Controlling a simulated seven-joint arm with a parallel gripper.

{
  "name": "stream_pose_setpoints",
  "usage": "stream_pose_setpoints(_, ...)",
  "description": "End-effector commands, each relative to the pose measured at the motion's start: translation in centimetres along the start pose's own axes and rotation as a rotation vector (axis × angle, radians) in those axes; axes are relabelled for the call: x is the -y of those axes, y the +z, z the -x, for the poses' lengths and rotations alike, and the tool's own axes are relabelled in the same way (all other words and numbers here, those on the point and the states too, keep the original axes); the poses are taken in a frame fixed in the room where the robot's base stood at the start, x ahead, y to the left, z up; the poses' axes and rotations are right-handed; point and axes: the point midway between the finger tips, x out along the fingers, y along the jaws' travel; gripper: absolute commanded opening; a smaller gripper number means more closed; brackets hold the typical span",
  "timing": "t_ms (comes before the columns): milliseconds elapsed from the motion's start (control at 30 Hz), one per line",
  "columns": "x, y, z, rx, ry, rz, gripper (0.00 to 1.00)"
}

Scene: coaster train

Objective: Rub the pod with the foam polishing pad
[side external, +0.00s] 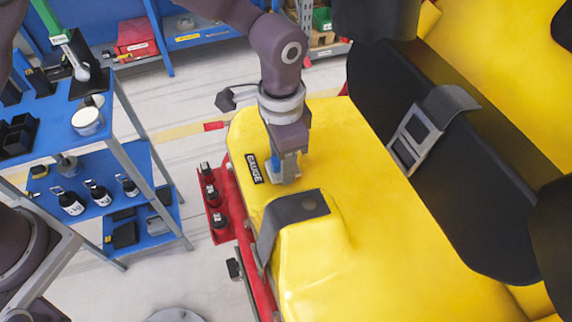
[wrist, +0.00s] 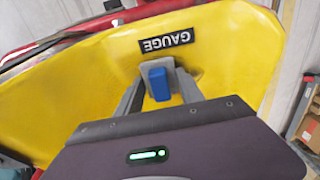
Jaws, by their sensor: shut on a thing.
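The pod is a large glossy yellow body (side external: 385,235) filling the right of the side view; its yellow surface (wrist: 75,90) also spans the wrist view. My gripper (side external: 285,168) points down over the pod's upper left part, close to the black GAUGE label (side external: 253,168). It is shut on a blue block (wrist: 159,83), which appears to be the handle of the foam polishing pad. A pale grey part (side external: 285,179) shows under the fingers, at or very near the yellow surface. Whether it touches is hard to tell. The label (wrist: 166,41) lies just beyond the block in the wrist view.
A black raised piece (side external: 296,207) sits on the pod just below my gripper. A grey buckle (side external: 412,138) lies on the black seat part to the right. A blue shelf rack (side external: 130,184) with bottles stands at left. A red rail (side external: 243,235) borders the pod.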

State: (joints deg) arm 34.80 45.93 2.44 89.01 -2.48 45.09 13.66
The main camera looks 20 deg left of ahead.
Motion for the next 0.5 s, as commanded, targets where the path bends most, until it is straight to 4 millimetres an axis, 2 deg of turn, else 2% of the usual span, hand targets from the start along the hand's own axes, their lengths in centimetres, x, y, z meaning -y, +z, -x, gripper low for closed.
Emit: stream_pose_setpoints(500,4.8,0.0,0.0,0.000,0.000,0.002,0.07)
